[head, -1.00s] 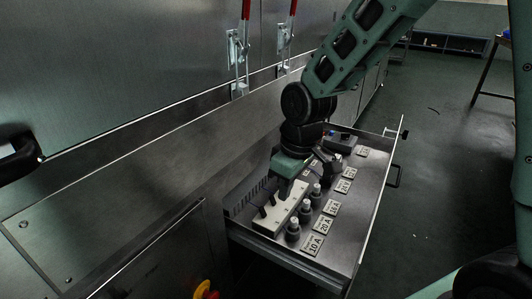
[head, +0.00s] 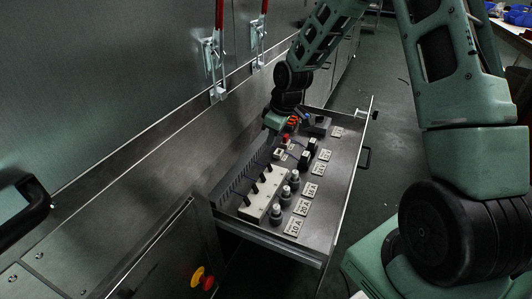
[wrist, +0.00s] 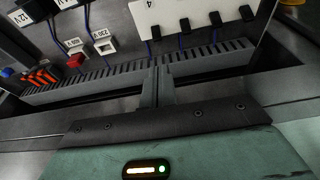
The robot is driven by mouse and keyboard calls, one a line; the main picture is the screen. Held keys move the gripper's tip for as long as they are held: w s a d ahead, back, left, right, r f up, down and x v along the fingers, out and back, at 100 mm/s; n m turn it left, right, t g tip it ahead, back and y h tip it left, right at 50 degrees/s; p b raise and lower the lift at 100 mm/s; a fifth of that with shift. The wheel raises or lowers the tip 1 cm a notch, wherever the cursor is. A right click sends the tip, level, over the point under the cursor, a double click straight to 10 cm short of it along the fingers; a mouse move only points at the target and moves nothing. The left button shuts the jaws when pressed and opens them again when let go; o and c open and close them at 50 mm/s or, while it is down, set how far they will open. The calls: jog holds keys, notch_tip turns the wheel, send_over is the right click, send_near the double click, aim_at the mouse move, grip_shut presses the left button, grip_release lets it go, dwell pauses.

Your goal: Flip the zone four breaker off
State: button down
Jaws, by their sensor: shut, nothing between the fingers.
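The breaker strip (head: 262,200) is a pale block with a row of black toggles in the open drawer. The wrist view shows the strip (wrist: 200,14) at the top, with several toggles along its lower edge. The zone four toggle (wrist: 155,32) is at its left end, beside the printed "4". The toggles look alike; I cannot tell on from off. My gripper (wrist: 159,82) is shut and empty, its fingers close together just below that end in the picture. In the head view it hangs beyond the strip's far end; its fingertips are hard to make out.
The drawer (head: 285,247) also holds capped fuse holders (head: 285,196), rating labels (head: 302,207) and a slotted wire duct (head: 238,180). Red and orange connectors (wrist: 42,77) lie left in the wrist view. Red-handled latches (head: 218,62) stand on the steel wall. Floor right of the drawer is open.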

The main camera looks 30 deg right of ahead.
aim_at(268, 164)
jog(key=b+x, duration=0.3)
jog(key=x, duration=0.6)
jog(key=shift+a+f+b, duration=0.1)
jog(key=shift+f+b, duration=0.25)
jog(key=shift+b, duration=0.05)
jog(key=shift+s+d+r+p, duration=0.2)
jog(key=shift+s+r+p, duration=0.05)
jog(key=shift+p, duration=0.5)
jog(key=shift+s+d, duration=0.15)
jog(key=shift+d, duration=0.05)
jog(key=t+y, duration=0.1)
jog(key=t+p, duration=0.1)
jog(key=shift+s+d+t+y, duration=0.15)
jog(key=shift+s+t+y, duration=0.15)
jog(key=shift+s+y, duration=0.1)
jog(key=t+y, duration=0.1)
jog(key=s+d+t+y+p, duration=0.1)
jog(key=shift+s+t, duration=0.15)
jog(key=shift+t, duration=0.25)
jog(key=shift+a+r, duration=0.1)
jog(key=shift+a, duration=0.05)
